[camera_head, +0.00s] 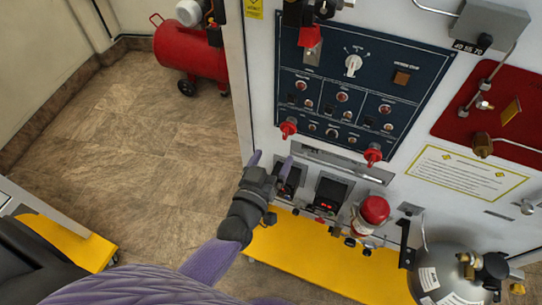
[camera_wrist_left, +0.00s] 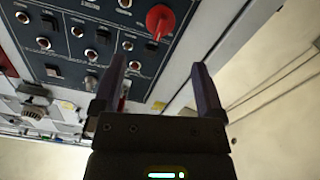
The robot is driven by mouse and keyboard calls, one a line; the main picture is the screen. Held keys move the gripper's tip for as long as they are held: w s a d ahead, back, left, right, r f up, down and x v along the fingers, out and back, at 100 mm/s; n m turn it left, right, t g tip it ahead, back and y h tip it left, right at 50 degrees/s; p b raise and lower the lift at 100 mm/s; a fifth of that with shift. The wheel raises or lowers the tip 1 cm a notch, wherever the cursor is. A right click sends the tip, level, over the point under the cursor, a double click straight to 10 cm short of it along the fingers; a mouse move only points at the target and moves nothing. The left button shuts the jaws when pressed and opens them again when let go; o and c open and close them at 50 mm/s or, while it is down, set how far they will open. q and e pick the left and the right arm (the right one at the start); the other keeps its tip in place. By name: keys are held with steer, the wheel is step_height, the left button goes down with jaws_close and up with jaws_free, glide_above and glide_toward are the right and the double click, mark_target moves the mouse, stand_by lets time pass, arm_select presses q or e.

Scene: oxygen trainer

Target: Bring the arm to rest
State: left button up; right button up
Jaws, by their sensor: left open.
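My left gripper (camera_head: 271,165) is open and empty in front of the lower left part of the trainer panel. Its two purple fingers stand apart and also show in the left wrist view (camera_wrist_left: 158,85). The dark control panel (camera_head: 328,85) carries a white rotary knob (camera_head: 353,64), several small switches and two red handles along its lower edge. The left red handle (camera_head: 288,129) is just above my fingertips in the head view. A red handle also shows in the left wrist view (camera_wrist_left: 160,20), beyond the fingers. My right gripper is not in view.
A red emergency-style button (camera_head: 374,209) and small display boxes (camera_head: 329,193) sit below the panel. A yellow base (camera_head: 310,262) and a grey cylinder (camera_head: 440,275) stand at the bottom right. A red compressor tank (camera_head: 190,50) is at the back left. The floor (camera_head: 140,140) left of the trainer is clear.

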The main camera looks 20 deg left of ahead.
arm_select(q)
steer(key=shift+s, duration=0.1)
stand_by(0.3)
steer(key=s+f+m+g, duration=0.1)
steer(key=s+f+g, duration=0.2)
steer(key=s+f, duration=0.3)
steer(key=s+f+m+g+h+b, duration=0.1)
steer(key=s+f+g, duration=0.2)
steer(key=f, duration=0.6)
steer(key=s+f+m+g, duration=0.1)
steer(key=s+f+g, duration=0.2)
steer(key=s+f, duration=0.3)
steer(key=s+a+f+g, duration=0.1)
steer(key=s+f+g, duration=0.1)
steer(key=s, duration=0.4)
steer(key=s+a+f+m+g+y, duration=0.1)
steer(key=s+a+f+g, duration=0.1)
steer(key=s+f, duration=0.3)
steer(key=s+a+f+g, duration=0.1)
steer(key=s+f+g, duration=0.2)
steer(key=s, duration=0.6)
steer(key=shift+s+a+f+m+g+y+b, duration=0.2)
steer(key=shift+a+f+m+g+y+b, duration=0.15)
steer(key=shift+g, duration=0.35)
steer(key=shift+w, duration=0.1)
